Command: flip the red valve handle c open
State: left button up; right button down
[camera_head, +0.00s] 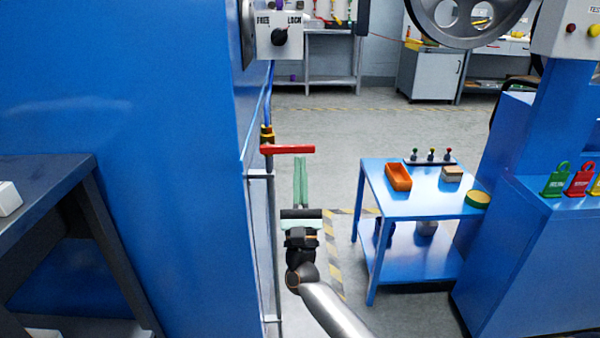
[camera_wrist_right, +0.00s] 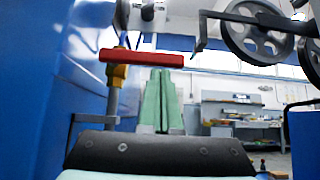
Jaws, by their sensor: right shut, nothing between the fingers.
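The red valve handle (camera_head: 288,149) sits on a brass valve (camera_head: 267,138) on a thin pipe beside the big blue cabinet. The handle points sideways to the right, across the pipe, in the head view. In the right wrist view the red handle (camera_wrist_right: 141,58) lies level across the picture, with the brass valve (camera_wrist_right: 117,75) at its left end. My right gripper (camera_head: 301,158) is shut and empty, with its pale green fingers pointing up at the handle from just below. The right wrist view shows the fingertips (camera_wrist_right: 161,72) close under the handle; I cannot tell if they touch. My left gripper is out of view.
The large blue cabinet (camera_head: 120,110) stands close on the left, with a FREE/LOCK switch box (camera_head: 280,38) above the valve. A blue cart (camera_head: 425,192) with an orange bin (camera_head: 398,177) stands to the right. Open floor (camera_head: 400,125) lies behind.

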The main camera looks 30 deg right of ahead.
jog(key=shift+s+d+r+n+t+y+p, duration=0.15)
jog(key=shift+n+t+y, duration=0.1)
jog(key=shift+n+y, duration=0.2)
jog(key=shift+w+a+r+n+t+y+p, duration=0.15)
jog(key=shift+n+t+y, duration=0.1)
jog(key=shift+n+y, duration=0.2)
